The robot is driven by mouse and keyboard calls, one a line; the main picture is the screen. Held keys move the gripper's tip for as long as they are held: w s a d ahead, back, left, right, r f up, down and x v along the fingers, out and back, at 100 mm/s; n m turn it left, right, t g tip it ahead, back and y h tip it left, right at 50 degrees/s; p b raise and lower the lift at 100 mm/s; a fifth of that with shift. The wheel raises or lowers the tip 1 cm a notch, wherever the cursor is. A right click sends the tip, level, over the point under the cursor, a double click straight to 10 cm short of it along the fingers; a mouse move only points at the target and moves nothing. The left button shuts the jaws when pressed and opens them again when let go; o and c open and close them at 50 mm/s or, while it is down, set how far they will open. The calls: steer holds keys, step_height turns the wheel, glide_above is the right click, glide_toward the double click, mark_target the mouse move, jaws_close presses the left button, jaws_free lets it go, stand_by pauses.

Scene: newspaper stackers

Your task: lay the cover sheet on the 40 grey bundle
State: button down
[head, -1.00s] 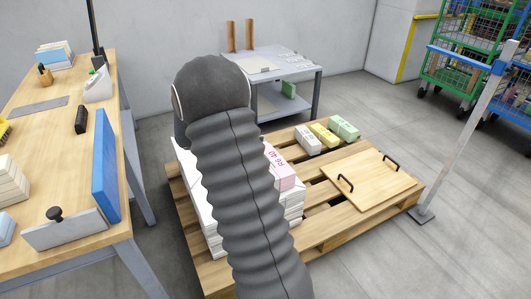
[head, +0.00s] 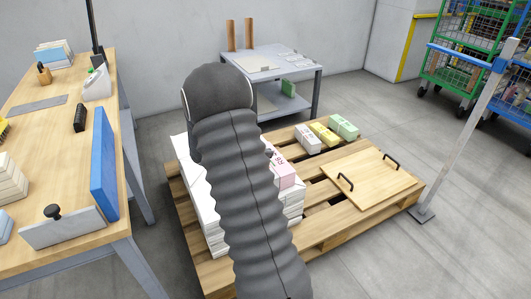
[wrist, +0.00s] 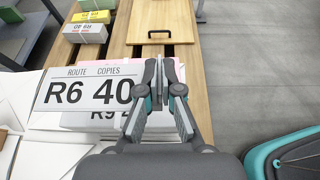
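A white sheet marked "ROUTE R6 COPIES 40" (wrist: 88,94) lies face up to the wrist camera, left of my fingers. A small greyish-white bundle (head: 307,139) stands on the pallet, left of a yellow one (head: 322,133).
A green bundle (head: 343,127) and a wooden board with black handles (head: 365,178) are on the pallet (head: 350,223). A workbench (head: 60,150) stands left, a grey table (head: 285,68) behind, a post (head: 468,135) right. Open floor lies at the front right.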

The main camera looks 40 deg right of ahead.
steer(key=shift+f+b, duration=2)
steer(key=shift+f, duration=1.35)
steer(key=shift+f+b, duration=0.4)
steer(key=shift+f, duration=0.2)
steer(key=c, duration=1.2)
jaws_free()
steer(key=shift+c, duration=0.2)
